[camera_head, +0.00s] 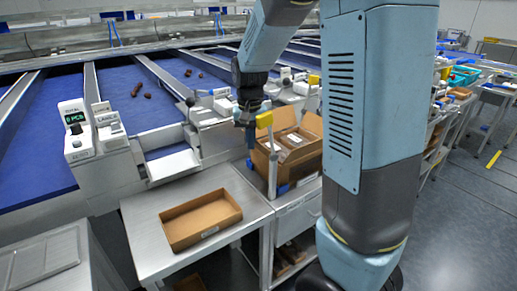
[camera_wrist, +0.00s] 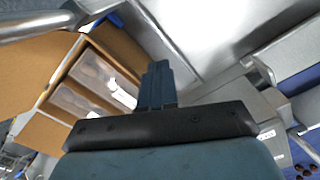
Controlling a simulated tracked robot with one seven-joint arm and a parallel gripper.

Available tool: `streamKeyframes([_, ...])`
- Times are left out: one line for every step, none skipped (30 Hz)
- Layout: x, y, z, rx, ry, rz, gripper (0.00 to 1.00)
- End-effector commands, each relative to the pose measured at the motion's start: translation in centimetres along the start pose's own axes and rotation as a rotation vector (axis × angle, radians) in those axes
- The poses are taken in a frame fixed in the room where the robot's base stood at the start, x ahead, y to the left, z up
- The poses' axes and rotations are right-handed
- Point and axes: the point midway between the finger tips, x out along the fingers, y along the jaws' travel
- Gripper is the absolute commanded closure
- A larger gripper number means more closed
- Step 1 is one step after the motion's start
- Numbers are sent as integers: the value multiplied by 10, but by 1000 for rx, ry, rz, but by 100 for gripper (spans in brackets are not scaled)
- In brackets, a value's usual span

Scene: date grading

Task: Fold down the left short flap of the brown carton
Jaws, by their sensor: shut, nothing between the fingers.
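The brown carton (camera_head: 309,160) stands open on a bench right of centre, with flaps raised at its back and right. Clear-topped packs with white labels (camera_head: 293,140) lie inside it. In the wrist view the carton (camera_wrist: 35,60) fills the left side, with cardboard panels around the packs (camera_wrist: 92,75). My gripper (camera_head: 250,142) points down at the carton's left side. In the wrist view its fingers (camera_wrist: 158,75) are together and empty, beside a cardboard edge; I cannot tell whether they touch it. A post partly hides the carton's left side, so the left short flap is unclear.
An empty shallow brown tray (camera_head: 225,221) lies on the metal table (camera_head: 143,222) at front left. A grading machine with blue belts (camera_head: 45,130) runs behind, with a white chute (camera_head: 173,165).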

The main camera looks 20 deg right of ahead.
Motion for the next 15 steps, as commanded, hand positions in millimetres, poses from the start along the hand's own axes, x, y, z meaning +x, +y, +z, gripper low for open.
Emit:
streamKeyframes([0,3,-2,3,0,0,100])
streamKeyframes([0,4,-3,3,0,0,100])
streamKeyframes([0,6,-4,3,0,0,100])
streamKeyframes([-1,8,-4,3,0,0,100])
streamKeyframes([-1,9,-5,2,0,0,100])
streamKeyframes([-1,11,-6,2,0,0,100])
streamKeyframes([-1,13,-7,2,0,0,100])
streamKeyframes([-1,14,-8,2,0,0,100])
streamKeyframes([-1,16,-9,3,-1,0,100])
streamKeyframes([-1,18,-10,3,-1,0,100])
streamKeyframes([-1,19,-10,3,-1,1,100])
streamKeyframes([-1,21,-12,3,-2,1,100])
streamKeyframes([-1,23,-12,2,-2,1,100])
streamKeyframes([-1,24,-13,2,-2,1,100])
streamKeyframes([-1,26,-14,2,-2,1,100])
